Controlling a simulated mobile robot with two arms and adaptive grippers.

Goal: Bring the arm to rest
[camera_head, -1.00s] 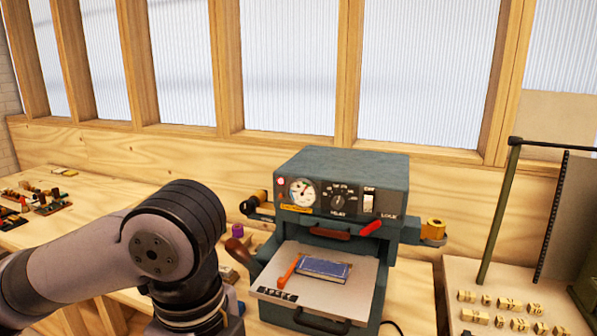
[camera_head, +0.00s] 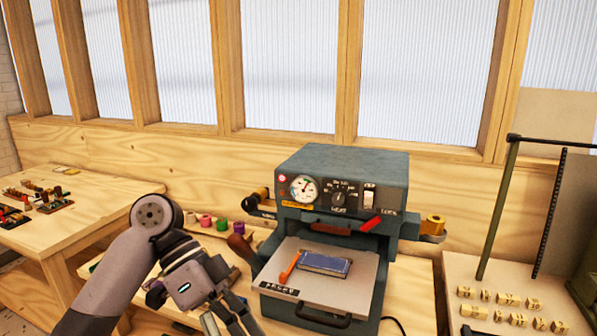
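My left arm comes in from the lower left. Its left gripper (camera_head: 229,318) points down at the bottom of the head view, in front of the bench and to the left of the press. Its fingers appear spread apart with nothing seen between them, though the tips are close to the picture's lower edge. My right arm and gripper are not in view.
A grey-green press (camera_head: 345,180) with a gauge stands on the bench. A blue book (camera_head: 324,264) and an orange-handled tool (camera_head: 291,268) lie on its pulled-out plate (camera_head: 345,293). Coloured foil rolls (camera_head: 205,220) stand behind my arm. Small blocks (camera_head: 505,298) lie at right.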

